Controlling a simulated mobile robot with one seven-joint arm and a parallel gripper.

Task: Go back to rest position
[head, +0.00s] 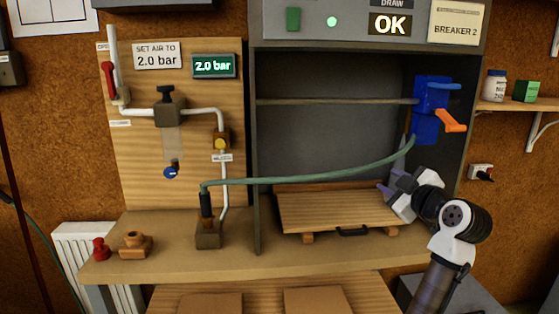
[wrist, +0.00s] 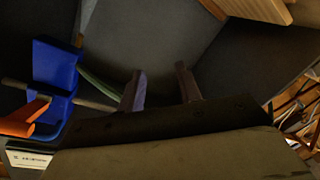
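My gripper (head: 386,190) is at the right side of the dark cabinet (head: 330,125), near the right end of the slatted wooden board (head: 330,212) and below the blue device (head: 428,122). In the wrist view its two purple fingers (wrist: 161,88) stand apart with nothing between them, so it is open and empty. The blue device also shows at the left of the wrist view (wrist: 55,72), with its orange lever (wrist: 25,118). My arm comes up from the lower right.
A green hose (head: 300,178) runs from a black fitting (head: 206,204) across the cabinet towards the blue device. The gauge (head: 213,66) reads 2.0 bar and a display (head: 390,24) reads OK. A red piece (head: 101,248) stands on the bench's left end.

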